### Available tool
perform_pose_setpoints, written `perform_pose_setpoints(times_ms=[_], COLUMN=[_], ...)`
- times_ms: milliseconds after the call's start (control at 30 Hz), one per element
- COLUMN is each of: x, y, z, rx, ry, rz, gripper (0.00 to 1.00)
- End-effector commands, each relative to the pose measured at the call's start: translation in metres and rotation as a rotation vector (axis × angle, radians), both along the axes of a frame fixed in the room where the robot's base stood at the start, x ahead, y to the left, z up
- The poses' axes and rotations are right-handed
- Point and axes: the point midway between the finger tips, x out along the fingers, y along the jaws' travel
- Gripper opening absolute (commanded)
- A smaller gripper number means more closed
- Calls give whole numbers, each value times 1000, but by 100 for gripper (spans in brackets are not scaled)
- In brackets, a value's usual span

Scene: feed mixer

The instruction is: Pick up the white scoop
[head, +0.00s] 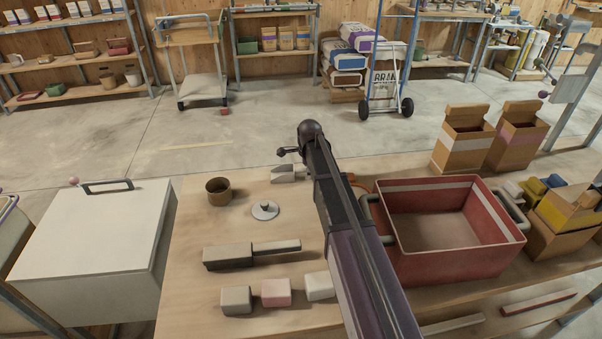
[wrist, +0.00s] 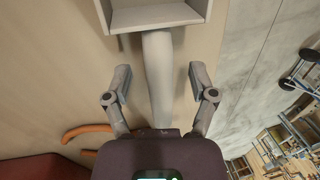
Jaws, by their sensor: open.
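The white scoop (head: 288,174) lies on the wooden bench near its far edge, partly hidden behind my arm in the head view. In the wrist view its square, open bowl (wrist: 153,17) is at the top, and its pale handle (wrist: 158,70) runs down toward my gripper. My gripper (wrist: 159,83) is open, with one finger on each side of the handle. A gap shows between each finger and the handle. In the head view my arm hides the fingers.
A brown cup (head: 218,192), a round lid (head: 265,210), a dark block with a pale handle (head: 228,257) and several small blocks (head: 276,292) lie left of my arm. A red bin (head: 455,264) stands right. An orange curved thing (wrist: 88,131) lies near my gripper.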

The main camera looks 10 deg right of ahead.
Motion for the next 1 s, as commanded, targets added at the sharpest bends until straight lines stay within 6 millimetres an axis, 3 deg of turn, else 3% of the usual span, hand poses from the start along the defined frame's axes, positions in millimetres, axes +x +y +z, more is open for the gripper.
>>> perform_pose_setpoints(times_ms=[233, 400, 500, 1000], x=[0, 0, 0, 0], y=[0, 0, 0, 1], z=[0, 0, 0, 2], rx=[0, 0, 0, 0], ry=[0, 0, 0, 0], rz=[0, 0, 1, 1], gripper=[74, 23, 0, 0])
